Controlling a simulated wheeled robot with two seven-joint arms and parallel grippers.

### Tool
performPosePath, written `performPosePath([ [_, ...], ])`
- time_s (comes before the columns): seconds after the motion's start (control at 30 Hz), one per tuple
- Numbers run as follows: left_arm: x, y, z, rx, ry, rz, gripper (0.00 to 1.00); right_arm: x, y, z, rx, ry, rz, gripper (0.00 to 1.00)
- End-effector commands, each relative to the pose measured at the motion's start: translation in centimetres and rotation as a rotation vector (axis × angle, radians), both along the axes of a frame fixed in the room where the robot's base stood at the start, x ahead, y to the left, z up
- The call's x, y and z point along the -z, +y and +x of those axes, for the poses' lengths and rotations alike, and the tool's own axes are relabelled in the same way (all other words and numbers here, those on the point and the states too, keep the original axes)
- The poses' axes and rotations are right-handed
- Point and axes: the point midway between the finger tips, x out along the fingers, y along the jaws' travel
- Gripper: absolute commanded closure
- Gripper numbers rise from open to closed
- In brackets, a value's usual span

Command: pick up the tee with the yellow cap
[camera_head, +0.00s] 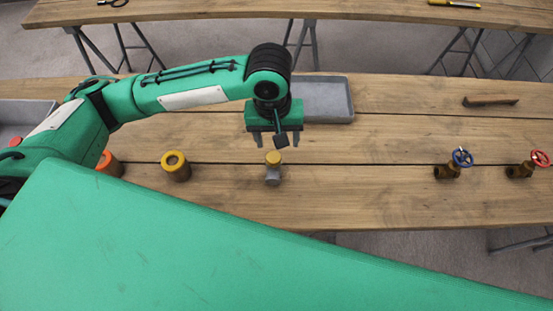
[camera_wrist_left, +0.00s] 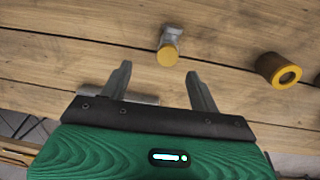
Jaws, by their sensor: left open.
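The tee (camera_head: 272,175) is a small grey fitting with a yellow cap (camera_head: 273,157) on top. It stands on the wooden table in the head view. It also shows in the left wrist view, with its grey body (camera_wrist_left: 174,36) and yellow cap (camera_wrist_left: 168,56) beyond the fingertips. My left gripper (camera_head: 277,142) is open and empty, above and a little behind the tee. Its two fingers (camera_wrist_left: 158,80) are spread apart in the wrist view, and the tee is not between them. My right gripper is not in view.
A grey tray (camera_head: 340,99) lies behind my gripper. The table between tee and valves is clear.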

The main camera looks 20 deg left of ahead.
Motion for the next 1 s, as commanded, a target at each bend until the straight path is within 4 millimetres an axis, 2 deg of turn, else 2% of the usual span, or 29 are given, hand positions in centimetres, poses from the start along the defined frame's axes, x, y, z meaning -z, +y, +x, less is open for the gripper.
performPosePath([
  [0.13, -0.8, 1.3, 0.3, -0.063, 0.014, 0.051, 0.38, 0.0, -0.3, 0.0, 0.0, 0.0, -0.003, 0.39],
  [0.27, -0.2, 1.7, 0.3, -0.085, 0.024, 0.065, 0.38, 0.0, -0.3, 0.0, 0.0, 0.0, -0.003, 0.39],
  [0.6, 6.0, 1.7, 0.3, -0.084, 0.025, 0.066, 0.38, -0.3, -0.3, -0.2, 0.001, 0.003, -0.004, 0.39],
  [0.87, 8.0, 1.6, 0.3, -0.083, 0.021, 0.065, 0.38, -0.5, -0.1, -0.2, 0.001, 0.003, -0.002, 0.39],
  [1.0, 9.9, 1.3, 0.2, -0.083, 0.023, 0.065, 0.38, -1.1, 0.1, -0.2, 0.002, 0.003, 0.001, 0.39],
])
